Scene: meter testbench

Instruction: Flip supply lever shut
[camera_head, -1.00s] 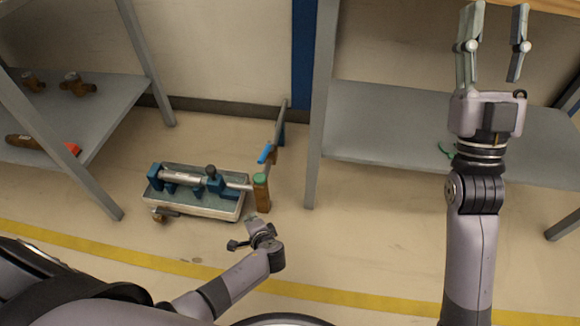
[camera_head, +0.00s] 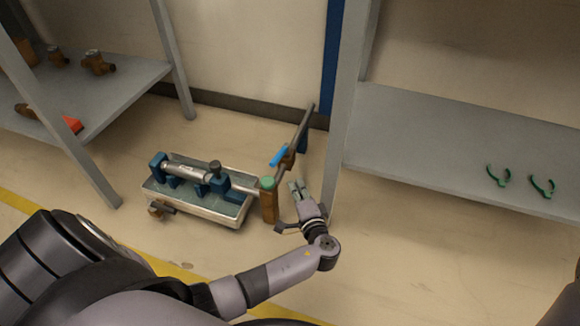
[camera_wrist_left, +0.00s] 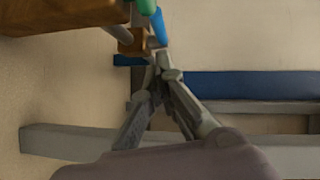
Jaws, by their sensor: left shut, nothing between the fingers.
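The blue supply lever (camera_head: 279,156) sits on a small brass valve body (camera_head: 288,161) on the pipe right of the test bench, slanting up to the right. In the left wrist view the blue lever (camera_wrist_left: 158,26) is just beyond my fingertips, with the brass body (camera_wrist_left: 132,42) beside it. My left gripper (camera_head: 295,186) is shut and empty, to the right of the green-capped brass post and below the lever in the head view. I cannot tell whether the fingertips (camera_wrist_left: 162,62) touch the lever. My right gripper is out of view.
The bench tray (camera_head: 205,211) holds a clamped meter with blue supports. A green-capped brass post (camera_head: 268,200) stands close to my left gripper. A grey shelf leg (camera_head: 341,150) rises just right of it. Green pliers (camera_head: 542,187) lie on the right shelf (camera_head: 420,140).

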